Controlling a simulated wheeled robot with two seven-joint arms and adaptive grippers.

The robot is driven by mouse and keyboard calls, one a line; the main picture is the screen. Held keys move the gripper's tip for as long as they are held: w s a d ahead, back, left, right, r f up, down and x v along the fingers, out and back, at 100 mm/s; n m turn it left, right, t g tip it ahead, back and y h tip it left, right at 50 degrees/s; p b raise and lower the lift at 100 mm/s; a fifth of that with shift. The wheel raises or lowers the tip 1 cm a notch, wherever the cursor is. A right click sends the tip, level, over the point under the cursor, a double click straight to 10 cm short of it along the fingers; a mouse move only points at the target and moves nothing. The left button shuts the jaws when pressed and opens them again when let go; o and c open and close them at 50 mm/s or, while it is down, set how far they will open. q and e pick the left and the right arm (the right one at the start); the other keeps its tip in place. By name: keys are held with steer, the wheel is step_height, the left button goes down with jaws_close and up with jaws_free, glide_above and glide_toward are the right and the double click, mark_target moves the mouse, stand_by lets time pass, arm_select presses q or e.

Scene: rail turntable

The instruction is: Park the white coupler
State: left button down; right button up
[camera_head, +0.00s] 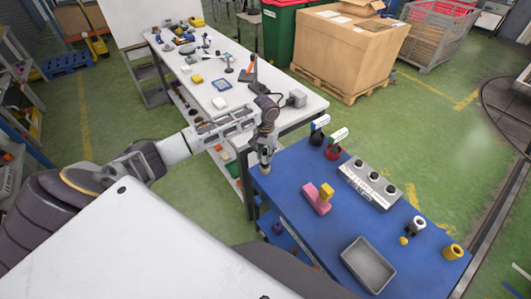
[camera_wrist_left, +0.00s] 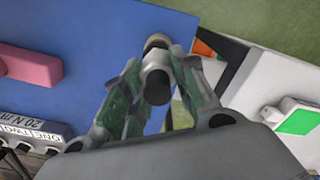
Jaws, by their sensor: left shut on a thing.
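My left gripper (camera_head: 265,152) is over the far left corner of the blue table (camera_head: 280,185), shut on a small cylindrical piece (camera_head: 265,168). In the left wrist view this piece (camera_wrist_left: 156,86) shows a dark round end and a pale cap between the two fingers. Whether it touches the table, I cannot tell. Another short, white ring-like piece (camera_head: 415,226) with a dark opening stands at the right of the table, beside a yellow one (camera_head: 453,252). I cannot tell which of these is the white coupler. My right gripper is not in view.
A grey block with three round sockets (camera_head: 370,183) stands along the far side. A pink block with a yellow part (camera_head: 318,198) lies mid-table, and a grey tray (camera_head: 367,265) is nearer. Labelled black (camera_head: 317,137) and red (camera_head: 333,152) holders stand at the back. A white bench (camera_head: 290,112) adjoins.

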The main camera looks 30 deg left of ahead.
arm_select(q)
steer(key=shift+f, duration=0.65)
steer(key=c, duration=1.1)
jaws_free()
steer(key=shift+o, duration=0.2)
steer(key=shift+r, duration=0.15)
steer(key=shift+r, duration=5.85)
